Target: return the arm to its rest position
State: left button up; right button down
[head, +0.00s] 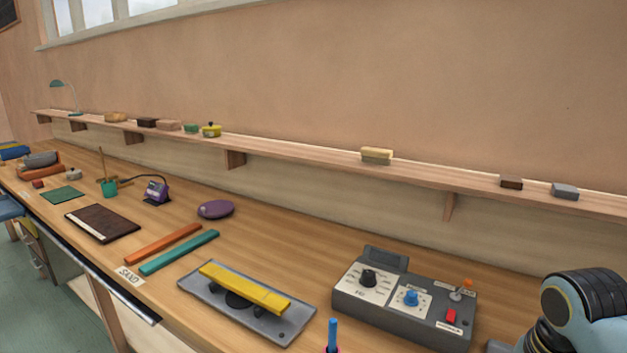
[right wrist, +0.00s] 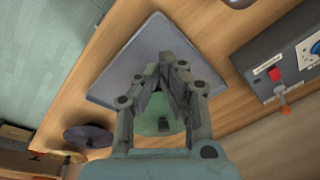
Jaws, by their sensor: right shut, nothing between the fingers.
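My right gripper (right wrist: 169,66) shows in the right wrist view, its dark fingers drawn together with nothing between them. It is in front of a grey tray (right wrist: 112,82), and a green disc (right wrist: 160,121) shows partly behind the fingers. I cannot tell the gap between the gripper and the tray. In the head view only a blue and black link of my right arm shows at the lower right corner; the gripper is outside that picture. My left gripper is in neither view.
The grey control box (head: 400,298) stands left of my arm. A tray (head: 199,287) with a yellow bar (head: 245,288) lies further left. A blue stick (head: 333,335) rises at the bottom edge. A wall shelf (head: 300,151) runs above the bench. A dark disc (right wrist: 90,137) shows lower left in the wrist view.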

jog(key=s+a+r+n+t, duration=0.1)
jog(key=s+r+n, duration=0.3)
jog(key=s+n, duration=0.4)
jog(key=s+a+r+n+t, duration=0.15)
jog(key=s+r+n, duration=0.25)
jog(key=s+n, duration=0.45)
notch_tip(320, 180, down, 40)
jog(key=s+d+g+b, duration=0.2)
jog(key=d+b, duration=0.1)
jog(key=b, duration=1)
pick_arm(q)
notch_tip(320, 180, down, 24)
jog(key=b, duration=1.1)
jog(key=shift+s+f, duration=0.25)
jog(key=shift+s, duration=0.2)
pick_arm(e)
jog(key=s+f, duration=0.9)
jog(key=f, duration=0.4)
jog(key=s+f+m, duration=0.1)
jog(key=s+f, duration=0.8)
jog(key=f, duration=0.5)
jog(key=shift+s+d+g, duration=0.35)
